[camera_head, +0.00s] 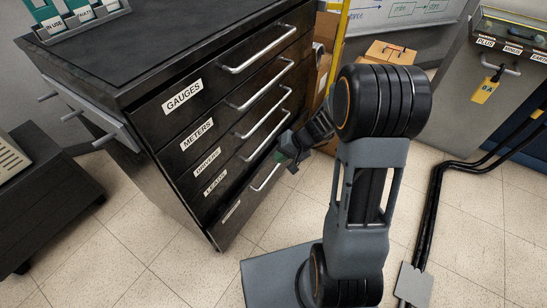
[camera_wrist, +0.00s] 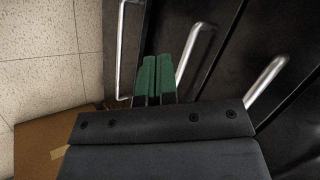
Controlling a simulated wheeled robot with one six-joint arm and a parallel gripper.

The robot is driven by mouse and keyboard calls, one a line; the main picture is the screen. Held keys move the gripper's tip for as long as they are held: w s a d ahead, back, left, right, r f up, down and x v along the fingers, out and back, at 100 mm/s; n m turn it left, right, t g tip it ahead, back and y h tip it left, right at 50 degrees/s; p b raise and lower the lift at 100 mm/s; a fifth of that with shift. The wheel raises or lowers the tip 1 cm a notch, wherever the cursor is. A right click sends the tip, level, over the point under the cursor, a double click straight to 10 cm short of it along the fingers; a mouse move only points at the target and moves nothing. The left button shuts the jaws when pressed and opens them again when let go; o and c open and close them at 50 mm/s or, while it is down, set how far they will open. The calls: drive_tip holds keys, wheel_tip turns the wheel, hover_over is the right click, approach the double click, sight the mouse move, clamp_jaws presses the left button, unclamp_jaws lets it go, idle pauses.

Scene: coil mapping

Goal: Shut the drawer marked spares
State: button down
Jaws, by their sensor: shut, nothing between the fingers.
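A black drawer cabinet (camera_head: 150,150) stands left of my arm. Its upper drawers read GAUGES, METERS, DRIVERS and a smaller label like LEADS. The bottom drawer (camera_head: 231,210) has a label too small to read; "spares" is not legible anywhere. Its bar handle (camera_head: 266,178) is partly hidden by my gripper. I cannot tell whether this drawer stands slightly out. My gripper (camera_head: 280,156) is shut and empty, close to the lower drawer fronts. In the wrist view its green fingertips (camera_wrist: 157,77) lie between two bar handles, the left one (camera_wrist: 122,50) nearest the floor; contact is unclear.
Cardboard boxes (camera_head: 390,52) stand behind my arm; a carton (camera_wrist: 38,150) shows low in the wrist view. A dark low unit (camera_head: 50,195) is at left. Tiled floor before the cabinet is clear.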

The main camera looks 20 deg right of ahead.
drive_tip(key=w+d+f+m+t+p, duration=0.2)
drive_tip(key=w+d+f, duration=0.1)
drive_tip(key=w+f, duration=0.15)
drive_tip(key=m+t+p, duration=0.1)
drive_tip(key=m+t, duration=0.1)
drive_tip(key=m, duration=0.2)
approach(269, 163)
drive_tip(key=f, duration=0.1)
drive_tip(key=f+b, duration=0.1)
drive_tip(key=f, duration=0.2)
drive_tip(key=shift+a+h, duration=0.3)
drive_tip(key=shift+a, duration=0.1)
drive_tip(key=shift+w+a+b, duration=0.35)
drive_tip(key=shift+w+a, duration=1.15)
drive_tip(key=shift+w, duration=0.1)
drive_tip(key=shift+a+f, duration=0.1)
